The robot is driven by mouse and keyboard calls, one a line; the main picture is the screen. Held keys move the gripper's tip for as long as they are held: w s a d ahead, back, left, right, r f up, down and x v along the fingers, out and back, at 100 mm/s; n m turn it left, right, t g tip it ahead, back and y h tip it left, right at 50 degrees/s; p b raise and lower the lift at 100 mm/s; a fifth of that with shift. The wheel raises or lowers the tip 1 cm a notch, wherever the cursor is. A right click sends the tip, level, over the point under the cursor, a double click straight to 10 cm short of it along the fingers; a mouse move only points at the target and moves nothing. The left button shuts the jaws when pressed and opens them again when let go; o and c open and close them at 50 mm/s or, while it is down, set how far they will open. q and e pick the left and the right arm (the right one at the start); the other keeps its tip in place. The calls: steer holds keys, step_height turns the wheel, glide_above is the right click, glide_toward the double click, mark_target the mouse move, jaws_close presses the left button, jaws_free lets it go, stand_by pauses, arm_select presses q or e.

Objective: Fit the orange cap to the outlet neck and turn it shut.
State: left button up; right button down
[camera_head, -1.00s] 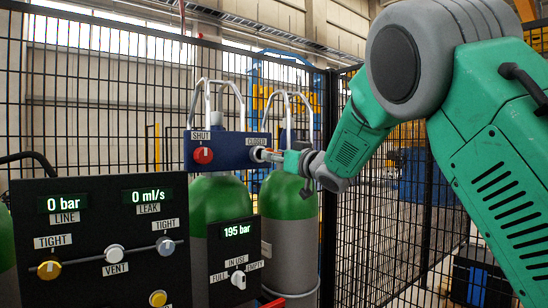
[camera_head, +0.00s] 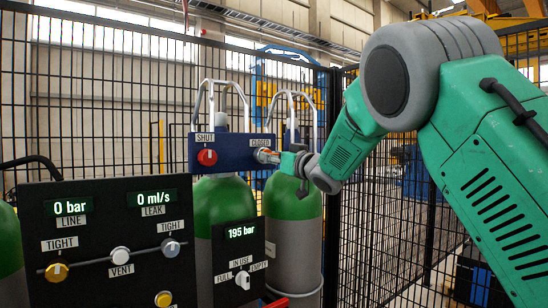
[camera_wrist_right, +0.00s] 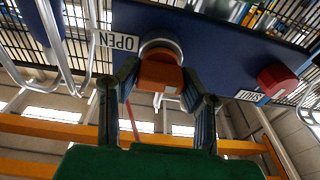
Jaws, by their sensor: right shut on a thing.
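The orange cap (camera_wrist_right: 160,73) sits in front of the round metal outlet neck (camera_wrist_right: 162,44) on the blue panel (camera_wrist_right: 225,50) in the right wrist view. It appears in line with the neck and against it; how far it is seated, I cannot tell. My right gripper (camera_wrist_right: 161,82) is shut on the cap, one dark finger on each side. In the head view, the right gripper (camera_head: 275,157) reaches the right end of the blue panel (camera_head: 225,158), hiding most of the cap and neck. My left gripper is in neither view.
A red knob (camera_head: 207,157) under a SHUT label is on the same panel. Green-topped cylinders (camera_head: 290,200) stand below. A black gauge board (camera_head: 100,235) reads 0 bar and 0 ml/s at front left. Another display (camera_head: 240,232) reads 195 bar. Mesh fencing (camera_head: 110,90) stands behind.

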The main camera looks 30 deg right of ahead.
steer(key=shift+w, duration=0.15)
steer(key=c, duration=0.9)
jaws_free()
steer(key=s, duration=0.4)
steer(key=s+d+f, duration=0.1)
steer(key=s, duration=0.6)
steer(key=shift+s+d+f, duration=0.2)
steer(key=shift+s+f, duration=0.15)
